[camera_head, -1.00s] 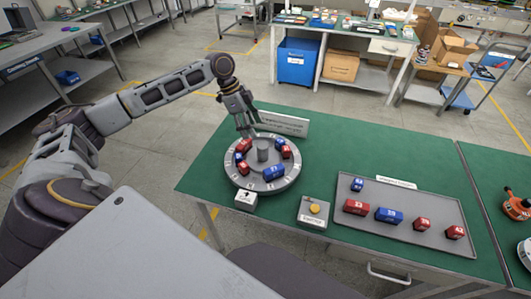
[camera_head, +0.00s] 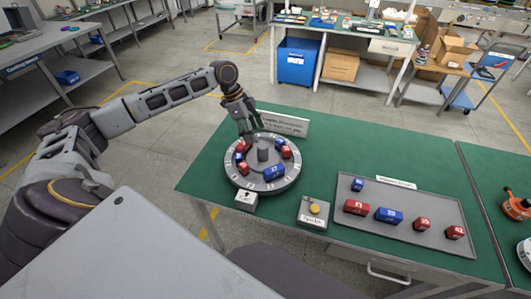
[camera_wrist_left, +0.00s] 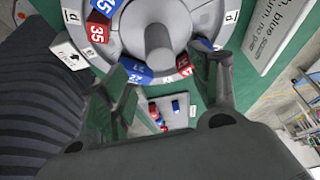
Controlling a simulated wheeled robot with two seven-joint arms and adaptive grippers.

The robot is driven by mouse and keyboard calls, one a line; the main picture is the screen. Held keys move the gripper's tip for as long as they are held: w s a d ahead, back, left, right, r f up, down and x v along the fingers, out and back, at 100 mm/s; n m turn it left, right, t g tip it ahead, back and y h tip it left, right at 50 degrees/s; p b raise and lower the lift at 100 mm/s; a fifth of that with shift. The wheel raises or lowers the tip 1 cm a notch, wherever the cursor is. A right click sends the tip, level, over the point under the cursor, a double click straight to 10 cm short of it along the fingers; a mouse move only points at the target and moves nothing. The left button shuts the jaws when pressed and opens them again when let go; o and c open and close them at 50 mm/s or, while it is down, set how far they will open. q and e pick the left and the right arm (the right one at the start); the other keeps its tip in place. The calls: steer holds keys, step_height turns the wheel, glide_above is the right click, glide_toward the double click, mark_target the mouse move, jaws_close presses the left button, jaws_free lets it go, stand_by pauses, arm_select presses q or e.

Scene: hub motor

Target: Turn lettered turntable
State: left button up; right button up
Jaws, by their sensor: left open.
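The round grey turntable (camera_head: 268,188) stands on the green table, with lettered tabs around its rim and a grey central post (camera_head: 263,150). Red and blue numbered blocks sit on it, including a blue block marked 27 (camera_head: 274,172) at the front. My left gripper (camera_head: 247,138) is open over the turntable's far left side, pointing down. A red block marked 35 (camera_wrist_left: 97,32) shows there too. My right gripper is out of view.
A white arrow marker (camera_head: 245,201) stands at the turntable's front. A box with a yellow button (camera_head: 314,208) is to its right. A grey tray (camera_head: 440,210) holds several red and blue blocks. A sign (camera_head: 287,124) stands just behind the turntable.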

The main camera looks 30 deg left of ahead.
mark_target(268, 158)
arm_select(q)
steer(key=x, duration=1.1)
steer(key=shift+w+d+f, duration=0.1)
steer(key=shift+d+f, duration=0.1)
steer(key=shift+c, duration=0.2)
jaws_close()
